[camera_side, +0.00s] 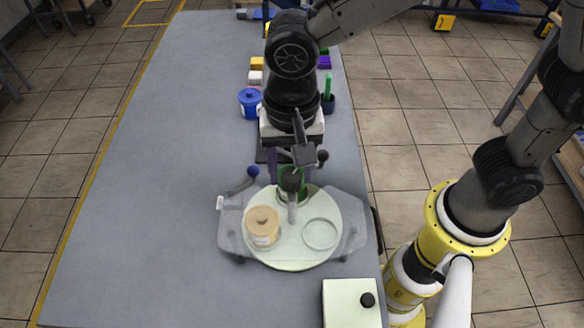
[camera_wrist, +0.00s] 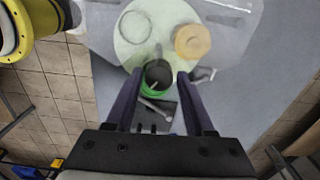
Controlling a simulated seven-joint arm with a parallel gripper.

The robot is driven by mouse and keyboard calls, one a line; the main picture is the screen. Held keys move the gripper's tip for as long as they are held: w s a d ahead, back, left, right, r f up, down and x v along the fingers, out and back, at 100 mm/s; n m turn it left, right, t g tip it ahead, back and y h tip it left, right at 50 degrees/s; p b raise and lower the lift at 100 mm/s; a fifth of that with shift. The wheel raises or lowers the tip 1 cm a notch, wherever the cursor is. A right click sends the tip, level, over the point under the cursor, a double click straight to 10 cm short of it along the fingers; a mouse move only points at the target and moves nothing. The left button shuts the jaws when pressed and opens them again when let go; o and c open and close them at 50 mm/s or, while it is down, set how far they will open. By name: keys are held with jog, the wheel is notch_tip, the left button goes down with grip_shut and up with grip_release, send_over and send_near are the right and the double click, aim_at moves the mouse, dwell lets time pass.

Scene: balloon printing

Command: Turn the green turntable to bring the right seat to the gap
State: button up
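The pale green turntable (camera_side: 292,258) is a round disc on a grey translucent base; it shows in the wrist view (camera_wrist: 130,48). A tan jar (camera_side: 262,229) sits on its left, and an empty ring-shaped seat (camera_side: 320,234) is on its right. A green container (camera_side: 284,196) is at the far side, partly hidden by the knob and gripper. My gripper (camera_wrist: 160,74) points down with its fingers apart on either side of the knob. I see narrow space beside it; contact is unclear.
A blue lidded pot (camera_side: 249,101) and coloured blocks (camera_side: 256,68) stand farther back. A pale box with a black knob (camera_side: 348,304) is at the front right. The table's left side is clear.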

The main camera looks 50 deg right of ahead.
jog(key=shift+o, duration=1.1)
jog(key=shift+f, duration=0.1)
notch_tip(320, 180, up, 14)
